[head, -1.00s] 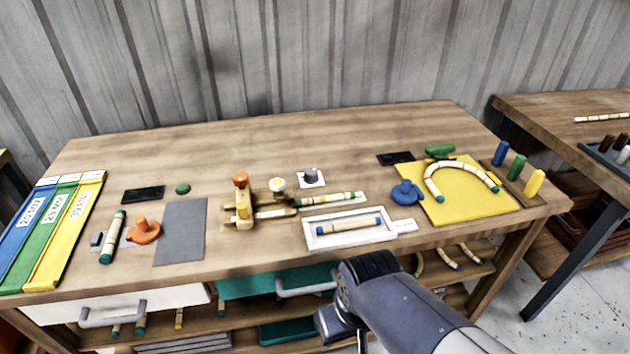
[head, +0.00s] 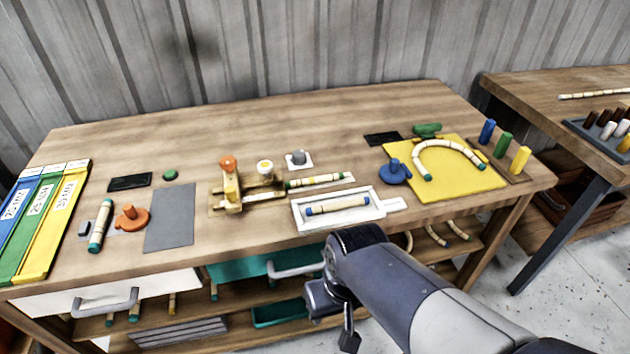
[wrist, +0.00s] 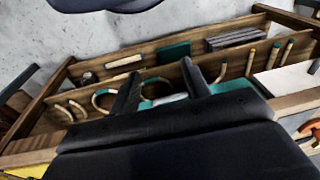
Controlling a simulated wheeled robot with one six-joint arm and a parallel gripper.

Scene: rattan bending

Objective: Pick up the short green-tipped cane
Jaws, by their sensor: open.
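A short cane with green tips (head: 101,225) lies at the left of the bench, beside an orange clamp. Another cane with green ends (head: 315,181) lies by the wooden and brass jig at mid-bench; I cannot tell from looks alone which is meant. My gripper (head: 335,312) is in front of the bench's front edge, low and well to the right of the left cane. In the wrist view, my gripper (wrist: 158,78) has its two fingers apart with nothing between them. That view faces the shelves under the bench, and neither bench-top cane shows clearly there.
A blue-tipped cane (head: 337,205) lies in a white tray (head: 298,222). A bent cane (head: 446,145) lies on a yellow board (head: 478,189). A grey mat (head: 170,217) is right of the orange clamp (head: 132,217).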

